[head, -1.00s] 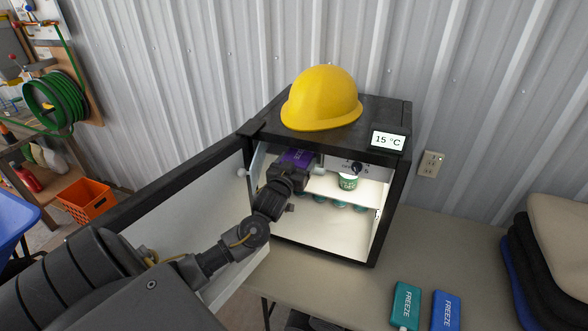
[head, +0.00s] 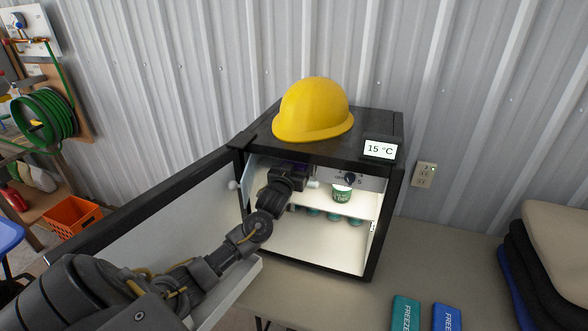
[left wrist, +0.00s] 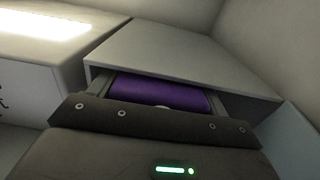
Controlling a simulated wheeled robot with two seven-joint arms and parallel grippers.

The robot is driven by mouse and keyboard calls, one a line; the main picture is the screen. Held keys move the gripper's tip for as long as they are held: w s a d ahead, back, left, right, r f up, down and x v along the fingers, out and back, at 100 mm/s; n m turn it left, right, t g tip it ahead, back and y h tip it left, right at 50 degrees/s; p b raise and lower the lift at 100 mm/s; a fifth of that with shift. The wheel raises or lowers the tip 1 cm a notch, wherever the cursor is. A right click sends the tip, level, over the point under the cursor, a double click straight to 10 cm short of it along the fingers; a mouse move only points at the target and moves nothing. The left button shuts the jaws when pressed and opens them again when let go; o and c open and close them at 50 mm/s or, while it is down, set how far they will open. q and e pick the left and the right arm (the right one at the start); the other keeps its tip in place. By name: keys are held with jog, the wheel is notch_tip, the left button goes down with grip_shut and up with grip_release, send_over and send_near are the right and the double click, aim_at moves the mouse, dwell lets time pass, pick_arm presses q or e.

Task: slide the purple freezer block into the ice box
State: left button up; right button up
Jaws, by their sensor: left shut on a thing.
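The purple freezer block (left wrist: 160,93) lies between the fingers of my left gripper (left wrist: 158,98), which is shut on it. In the left wrist view the block's far part is under the pale top panel of the ice box (left wrist: 190,55), at its front opening. How deep it reaches inside is hidden. In the head view my left gripper (head: 288,178) is at the upper left inside the open fridge (head: 384,215) and hides most of the block and the ice box. My right gripper is not in view.
The fridge door (head: 165,205) stands open at left, beside my left arm. A green-labelled tub (head: 342,193) stands on the shelf. A yellow hard hat (head: 312,110) sits on the fridge. Teal (head: 405,313) and blue (head: 446,317) freezer blocks lie on the table (head: 440,265).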

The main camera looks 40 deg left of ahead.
pick_arm(q)
jog(key=shift+w, duration=0.15)
jog(key=shift+r, duration=0.1)
jog(key=o, duration=1.4)
jog(key=shift+a, duration=0.1)
jog(key=shift+f, duration=0.25)
jog(key=shift+s+d+p, duration=0.35)
jog(key=shift+s+p, duration=0.25)
jog(key=p+v, duration=0.5)
jog(key=v, duration=0.4)
jog(key=shift+s+a, duration=0.15)
jog(key=shift+s, duration=0.2)
jog(key=shift+r, duration=0.2)
